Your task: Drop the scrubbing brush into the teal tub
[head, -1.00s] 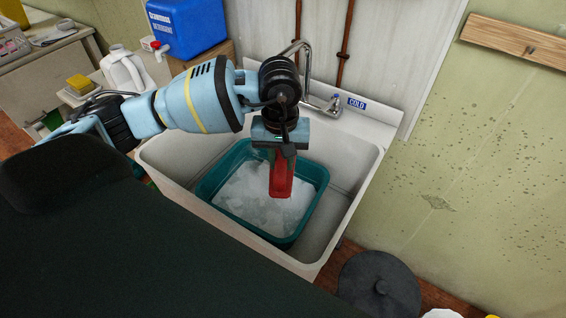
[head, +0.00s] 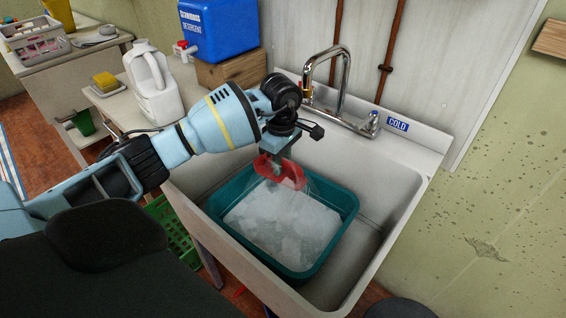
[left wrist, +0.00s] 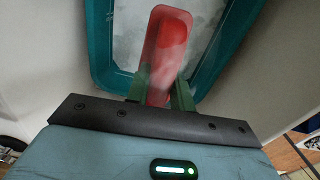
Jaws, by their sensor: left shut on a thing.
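The red scrubbing brush (head: 291,176) is held in my left gripper (head: 272,166) above the teal tub (head: 349,213). In the left wrist view the brush (left wrist: 166,42) sticks out from between the green fingers of my left gripper (left wrist: 160,92), which are shut on it. The teal tub (left wrist: 98,62) lies behind it there. The tub sits in the white sink and holds white suds. The brush is over the tub's back-left part, and its lower side is blurred. My right gripper is not in view.
The sink (head: 408,190) surrounds the tub, with a chrome faucet (head: 345,80) at its back. A blue detergent container (head: 220,30), a white jug (head: 152,85) and a yellow sponge (head: 105,81) stand to the left. A green crate (head: 172,230) is beside the sink.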

